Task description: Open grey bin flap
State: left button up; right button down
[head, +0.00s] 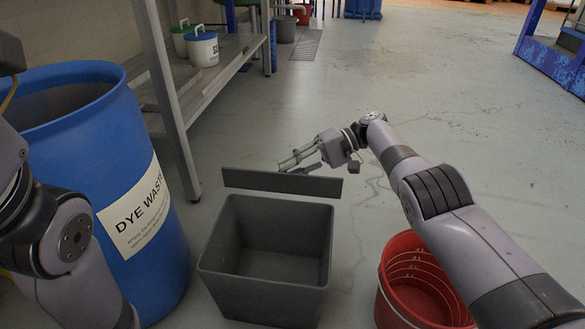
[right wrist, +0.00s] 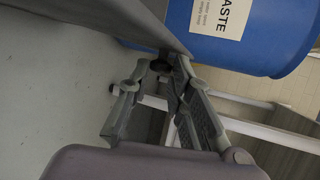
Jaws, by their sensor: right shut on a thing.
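The grey bin (head: 318,262) stands on the floor in the middle of the head view, its top uncovered and its inside showing empty. Its grey flap (head: 260,182) shows as a long narrow band just behind the back rim, raised clear of the opening. My right gripper (head: 285,165) is at the flap's upper edge, reaching in from the right, and is shut on it. In the right wrist view, the flap (right wrist: 95,18) runs across the upper left to the fingertips (right wrist: 160,66). My left arm shows at the left edge; its gripper is out of view.
A blue dye waste barrel (head: 165,255) stands close on the bin's left. A red bucket (head: 385,290) stands at its right, under my right arm. A metal shelf (head: 205,95) with lidded pails (head: 203,48) is at the back left. The floor beyond the flap is open.

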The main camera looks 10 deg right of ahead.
jog(key=c, duration=1.5)
grip_release()
notch_tip(320, 180, up, 10)
jog(key=shift+a, duration=0.1)
